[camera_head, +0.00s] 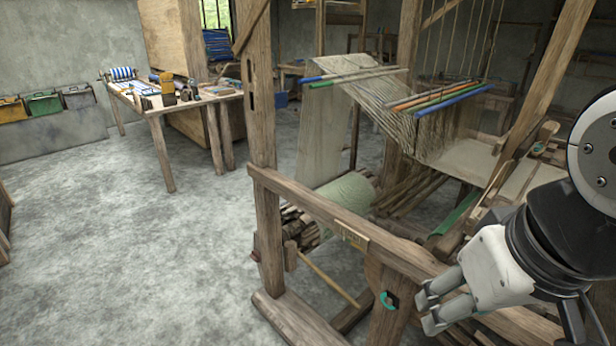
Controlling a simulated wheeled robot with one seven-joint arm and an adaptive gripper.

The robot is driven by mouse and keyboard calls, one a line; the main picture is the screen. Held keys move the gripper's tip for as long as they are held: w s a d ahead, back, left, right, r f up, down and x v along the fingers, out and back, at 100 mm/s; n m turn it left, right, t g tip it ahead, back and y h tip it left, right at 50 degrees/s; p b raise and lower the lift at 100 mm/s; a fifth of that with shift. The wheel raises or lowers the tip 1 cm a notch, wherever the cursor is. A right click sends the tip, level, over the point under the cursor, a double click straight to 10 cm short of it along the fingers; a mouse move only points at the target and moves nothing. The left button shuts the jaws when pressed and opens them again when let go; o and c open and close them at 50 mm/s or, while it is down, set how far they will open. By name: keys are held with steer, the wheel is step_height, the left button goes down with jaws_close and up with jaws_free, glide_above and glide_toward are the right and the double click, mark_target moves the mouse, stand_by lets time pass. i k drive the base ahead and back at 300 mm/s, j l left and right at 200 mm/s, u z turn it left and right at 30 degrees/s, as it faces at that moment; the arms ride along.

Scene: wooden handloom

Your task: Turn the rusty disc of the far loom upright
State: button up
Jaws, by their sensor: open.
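The far upright of the loom (264,180) is a grey-brown wooden post left of centre. A small rust-brown piece (254,255) shows at its left edge, low down, near the cross beam. It is too small for me to tell whether it is the disc's edge, and its face is not visible. My gripper (428,312) is at the lower right, open and empty, with its fingers pointing left. It is well to the right of the far upright and apart from it, close beside the near upright (388,323).
A green ring (389,301) sits on the near upright, left of my fingertips. A long wooden beam (340,222) joins the uprights. Coloured rods (440,98) and cloth (349,193) fill the loom. The floor (130,260) at left is clear; a worktable (180,101) stands behind.

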mark_target(255, 255)
steer(key=i+j, duration=1.7)
steer(key=k+j+u, duration=0.05)
